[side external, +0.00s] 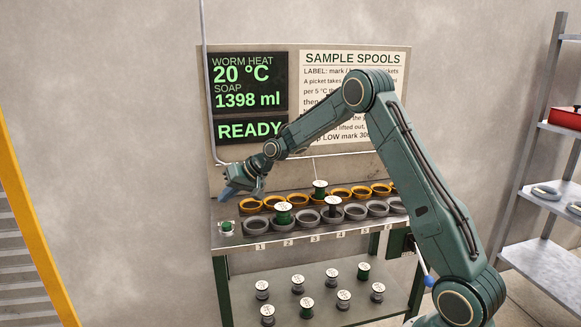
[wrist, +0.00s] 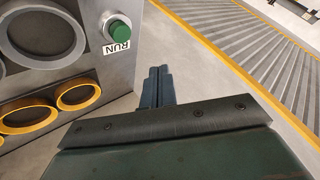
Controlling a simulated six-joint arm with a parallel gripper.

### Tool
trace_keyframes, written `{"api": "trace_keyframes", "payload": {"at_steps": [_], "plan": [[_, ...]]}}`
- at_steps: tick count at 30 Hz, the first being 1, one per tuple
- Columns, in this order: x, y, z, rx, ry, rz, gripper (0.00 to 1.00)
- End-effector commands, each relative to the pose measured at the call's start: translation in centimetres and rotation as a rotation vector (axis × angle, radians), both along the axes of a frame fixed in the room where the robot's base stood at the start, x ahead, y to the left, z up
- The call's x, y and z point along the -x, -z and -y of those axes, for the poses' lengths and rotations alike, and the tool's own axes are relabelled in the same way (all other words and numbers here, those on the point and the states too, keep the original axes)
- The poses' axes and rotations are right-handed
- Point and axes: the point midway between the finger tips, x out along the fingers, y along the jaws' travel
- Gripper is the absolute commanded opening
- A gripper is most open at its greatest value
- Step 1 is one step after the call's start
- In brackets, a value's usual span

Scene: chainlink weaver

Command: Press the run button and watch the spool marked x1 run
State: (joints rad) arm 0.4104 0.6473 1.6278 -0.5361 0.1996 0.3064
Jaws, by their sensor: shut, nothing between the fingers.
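The green run button (side external: 226,226) sits at the left end of the bench top. In the wrist view the button (wrist: 119,28) stands on a silver collar beside a RUN label. My gripper (side external: 230,191) is shut and empty, above the button in the side view. In the wrist view its closed fingertips (wrist: 158,71) are to the right of and below the button, apart from it. A green spool (side external: 284,214), another green spool (side external: 320,188) and a dark spool (side external: 333,207) stand in pockets. Their marks are too small to read, so I cannot tell which is x1.
A screen (side external: 248,84) reads 20 °C, 1398 ml and READY. Two rows of orange and grey ring pockets (side external: 255,225) line the bench. Several spools (side external: 298,284) stand on the lower shelf. My arm partly covers the SAMPLE SPOOLS sign (side external: 354,59). Yellow-edged stairs (side external: 30,230) are left.

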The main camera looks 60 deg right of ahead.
Motion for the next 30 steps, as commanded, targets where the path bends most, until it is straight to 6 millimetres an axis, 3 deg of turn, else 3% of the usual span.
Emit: {"api": "trace_keyframes", "payload": {"at_steps": [15,30], "plan": [[0.0,4.9,0.0,0.000,0.000,-0.002,0.00],[0.0,5.6,0.0,0.001,0.001,0.000,0.00]]}}
